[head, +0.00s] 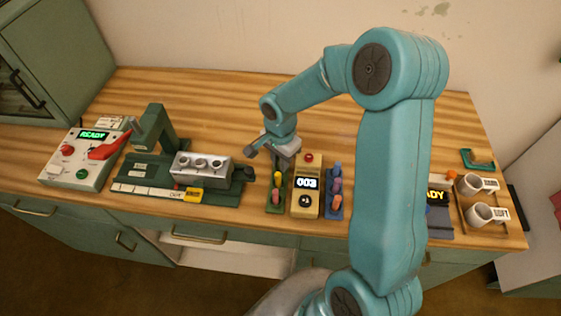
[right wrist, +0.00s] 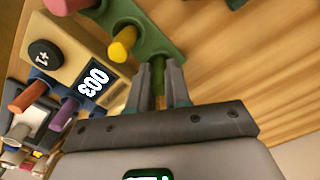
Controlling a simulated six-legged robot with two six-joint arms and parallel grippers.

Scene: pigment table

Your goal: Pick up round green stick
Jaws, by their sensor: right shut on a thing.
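My right gripper (head: 284,160) reaches down over the back end of a green rack (head: 273,208). In the right wrist view the gripper (right wrist: 161,72) is shut on a round green stick (right wrist: 158,72), which shows between its two fingers. The green stick stands at the end of the green rack (right wrist: 150,35); I cannot tell whether its lower end is still in its hole. A yellow stick (right wrist: 123,44) and a pink stick (right wrist: 70,4) stand beside it in the same rack. In the head view the gripper hides the green stick. My left gripper is not in view.
A yellow counter box (head: 307,200) reading 003 stands right of the green rack. A blue rack (head: 335,213) with several sticks is beyond it. The table behind is clear.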

